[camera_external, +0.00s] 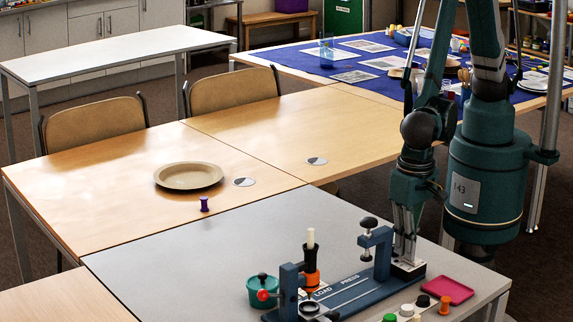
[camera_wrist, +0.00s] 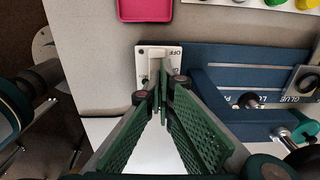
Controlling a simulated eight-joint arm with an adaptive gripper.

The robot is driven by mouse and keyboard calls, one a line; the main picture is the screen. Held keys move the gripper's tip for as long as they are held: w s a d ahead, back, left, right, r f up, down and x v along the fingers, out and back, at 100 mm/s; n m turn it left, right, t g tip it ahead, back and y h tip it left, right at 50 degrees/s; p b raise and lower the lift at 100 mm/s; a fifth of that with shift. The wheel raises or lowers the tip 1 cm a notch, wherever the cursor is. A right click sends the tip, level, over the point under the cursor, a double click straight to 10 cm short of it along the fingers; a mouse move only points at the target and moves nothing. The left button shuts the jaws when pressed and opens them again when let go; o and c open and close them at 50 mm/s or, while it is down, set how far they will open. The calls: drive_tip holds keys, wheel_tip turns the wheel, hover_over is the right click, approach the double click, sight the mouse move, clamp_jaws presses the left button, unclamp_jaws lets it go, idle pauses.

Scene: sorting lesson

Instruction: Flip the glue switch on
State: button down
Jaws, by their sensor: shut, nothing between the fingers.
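The glue switch has a white plate (camera_wrist: 146,55) with "OFF" printed near its upper right in the wrist view. In the external view its housing (camera_external: 406,269) sits at the right end of the blue press base (camera_external: 345,296). My gripper's green fingers are shut with nothing between them, their tips (camera_wrist: 161,92) over the lower part of the switch plate. In the external view my gripper (camera_external: 405,250) points down right at the switch. The fingers partly cover the switch, so I cannot tell the lever's position or whether they touch it.
A pink tray (camera_external: 447,290) lies just right of the switch. Several coloured pegs (camera_external: 407,310) stand in front. A blue clamp post (camera_external: 382,255) rises close to the left of my gripper. An orange glue bottle (camera_external: 311,270) and a teal pot (camera_external: 262,289) stand further left.

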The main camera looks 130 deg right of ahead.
drive_tip(key=shift+s+d+f+y+b, duration=0.1)
drive_tip(key=shift+d+f+y+b, duration=0.3)
drive_tip(key=shift+y, duration=0.3)
drive_tip(key=shift+s, duration=0.1)
drive_tip(key=shift+a, duration=0.25)
drive_tip(key=shift+a+r, duration=0.2)
drive_tip(key=shift+a, duration=0.55)
drive_tip(key=shift+r, duration=0.4)
wheel_tip(320, 180, up, 14)
drive_tip(key=d+p, duration=0.1)
drive_tip(key=p, duration=0.2)
drive_tip(key=shift+d+f, duration=0.25)
